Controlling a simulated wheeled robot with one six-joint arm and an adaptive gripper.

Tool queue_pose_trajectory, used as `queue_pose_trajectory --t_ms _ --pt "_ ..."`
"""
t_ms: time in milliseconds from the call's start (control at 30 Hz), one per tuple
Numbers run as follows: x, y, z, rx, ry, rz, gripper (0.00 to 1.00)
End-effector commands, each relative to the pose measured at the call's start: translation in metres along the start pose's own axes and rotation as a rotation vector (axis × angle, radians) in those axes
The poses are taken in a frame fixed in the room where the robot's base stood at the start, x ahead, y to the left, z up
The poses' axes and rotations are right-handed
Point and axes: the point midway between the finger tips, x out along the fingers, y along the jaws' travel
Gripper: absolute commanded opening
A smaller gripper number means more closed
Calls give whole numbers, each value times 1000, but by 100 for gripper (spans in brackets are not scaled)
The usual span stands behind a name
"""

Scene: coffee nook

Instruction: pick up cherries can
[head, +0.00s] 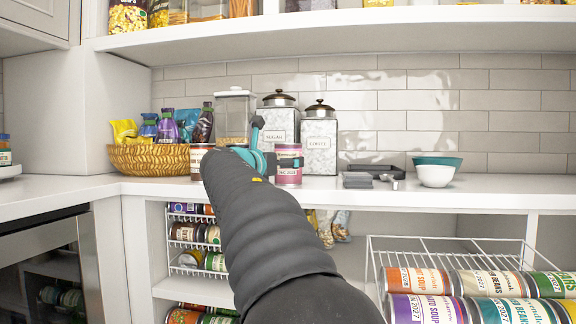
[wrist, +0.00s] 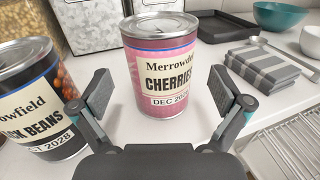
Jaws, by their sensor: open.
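The cherries can (wrist: 162,75) is a pink can with a cream label reading "CHERRIES". It stands upright on the white counter, and in the head view (head: 289,176) it is partly covered by my gripper. My gripper (wrist: 160,105) is open in the wrist view, with one finger on each side of the can's front and a gap to the can. In the head view, my gripper (head: 268,158) is partly hidden behind my own arm.
A black beans can (wrist: 38,105) stands close to my left finger. Metal canisters (head: 319,140) stand behind. To the right are a striped folded cloth (wrist: 262,72), a black tray (wrist: 226,30), a spoon (wrist: 275,50) and bowls (head: 436,175). A wire rack (wrist: 285,150) sits below the counter edge.

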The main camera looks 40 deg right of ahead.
Motion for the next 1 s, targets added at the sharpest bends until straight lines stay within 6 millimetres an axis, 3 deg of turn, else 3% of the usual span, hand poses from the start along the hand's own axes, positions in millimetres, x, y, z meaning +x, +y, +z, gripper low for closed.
queue_pose_trajectory --t_ms 233,567,867,1000 --pt "33 0 2 -1 1 -2 100" --pt "38 0 2 -1 0 0 98" --pt "38 0 2 -1 0 0 22" --pt "37 -1 3 0 -1 0 21"
